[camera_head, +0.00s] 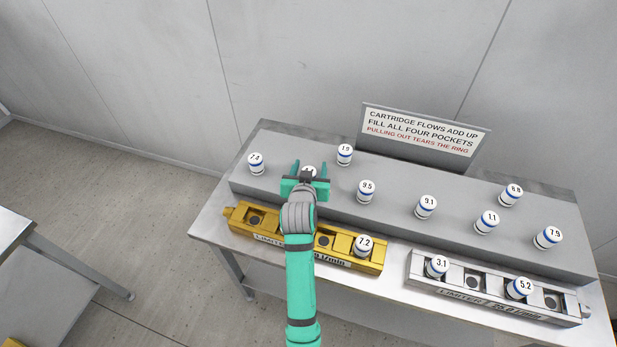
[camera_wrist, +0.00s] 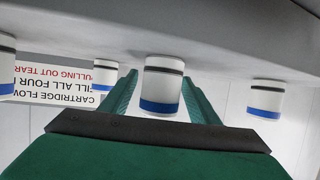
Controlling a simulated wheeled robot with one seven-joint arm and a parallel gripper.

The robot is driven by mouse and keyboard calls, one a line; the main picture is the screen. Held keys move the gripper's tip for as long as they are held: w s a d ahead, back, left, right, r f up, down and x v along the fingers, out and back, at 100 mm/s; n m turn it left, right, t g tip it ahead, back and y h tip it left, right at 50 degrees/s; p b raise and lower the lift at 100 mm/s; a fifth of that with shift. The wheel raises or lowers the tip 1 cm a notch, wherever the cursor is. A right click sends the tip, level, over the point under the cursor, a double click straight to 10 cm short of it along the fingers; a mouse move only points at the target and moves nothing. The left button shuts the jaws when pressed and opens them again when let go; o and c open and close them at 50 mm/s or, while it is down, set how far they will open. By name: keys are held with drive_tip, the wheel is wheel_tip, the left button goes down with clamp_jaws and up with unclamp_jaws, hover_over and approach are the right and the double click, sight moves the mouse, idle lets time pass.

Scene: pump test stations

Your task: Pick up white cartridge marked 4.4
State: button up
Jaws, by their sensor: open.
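A white cartridge with a blue band (camera_head: 309,171) stands on the grey raised shelf (camera_head: 400,180), partly hidden by my gripper (camera_head: 309,174). Its number cannot be read; no other cartridge in view clearly reads 4.4. In the wrist view, which is upside down, this cartridge (camera_wrist: 162,85) stands upright between the two green fingers of my open gripper (camera_wrist: 161,95). The fingers reach along both its sides, with a gap showing at each side. The jaws are not closed on it.
Nearby on the shelf stand cartridges 1.9 (camera_head: 345,154), 9.5 (camera_head: 366,190) and one reading about 7.4 (camera_head: 255,163); several more stand right. A sign (camera_head: 424,132) is behind. In front are a yellow block (camera_head: 270,238) holding 7.2 (camera_head: 364,246) and a grey block (camera_head: 460,287).

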drive_tip(key=shift+c, duration=0.4)
drive_tip(key=c, duration=1.2)
drive_tip(key=shift+o, duration=0.2)
drive_tip(key=shift+r, duration=0.1)
